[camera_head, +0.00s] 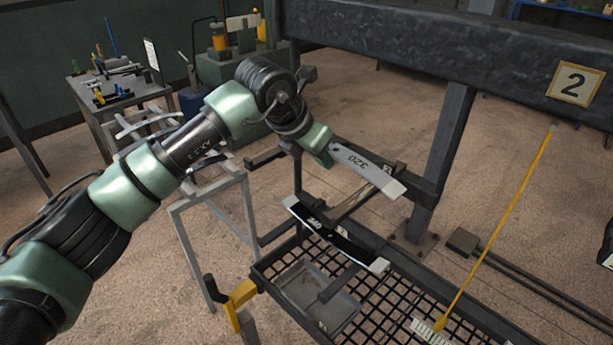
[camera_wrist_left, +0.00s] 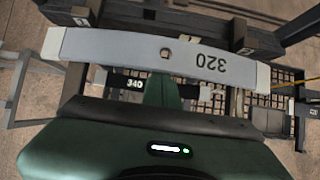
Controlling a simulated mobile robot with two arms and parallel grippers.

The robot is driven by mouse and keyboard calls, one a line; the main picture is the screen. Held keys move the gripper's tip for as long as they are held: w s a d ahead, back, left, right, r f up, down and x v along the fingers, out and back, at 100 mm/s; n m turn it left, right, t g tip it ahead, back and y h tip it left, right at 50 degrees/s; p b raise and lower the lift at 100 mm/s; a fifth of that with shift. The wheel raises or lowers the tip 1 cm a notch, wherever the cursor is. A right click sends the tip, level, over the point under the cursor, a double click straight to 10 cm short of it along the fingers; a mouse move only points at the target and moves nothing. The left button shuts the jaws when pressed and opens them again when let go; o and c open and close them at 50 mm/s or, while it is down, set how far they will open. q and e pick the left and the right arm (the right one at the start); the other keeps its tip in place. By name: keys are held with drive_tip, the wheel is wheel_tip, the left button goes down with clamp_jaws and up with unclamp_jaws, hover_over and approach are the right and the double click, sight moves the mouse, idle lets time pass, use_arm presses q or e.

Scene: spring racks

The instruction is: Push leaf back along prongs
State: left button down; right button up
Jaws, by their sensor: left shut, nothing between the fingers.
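A grey leaf marked 320 (camera_head: 372,172) rests on the rack, with pale end pieces. In the left wrist view the leaf (camera_wrist_left: 120,47) spans the picture, with a hole near its middle. My left gripper (camera_head: 326,157) is shut and empty at the leaf's left part in the head view. In the left wrist view its green fingers (camera_wrist_left: 162,92) point at the leaf's near edge; I cannot tell whether they touch. The prongs (camera_head: 352,203) run under the leaf and are partly hidden by it.
A dark leaf marked 340 (camera_head: 325,232) lies lower and nearer, above a black mesh tray (camera_head: 395,300). A steel post (camera_head: 447,150) and heavy beam (camera_head: 430,45) stand behind and right. A yellow rod (camera_head: 497,225) hangs at right.

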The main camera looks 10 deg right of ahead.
use_arm(q)
drive_tip(key=s+a+b, duration=0.1)
drive_tip(key=a, duration=0.1)
drive_tip(key=s+a+b, duration=0.2)
drive_tip(key=shift+s+a, duration=0.15)
drive_tip(key=shift+a, duration=0.05)
idle(0.6)
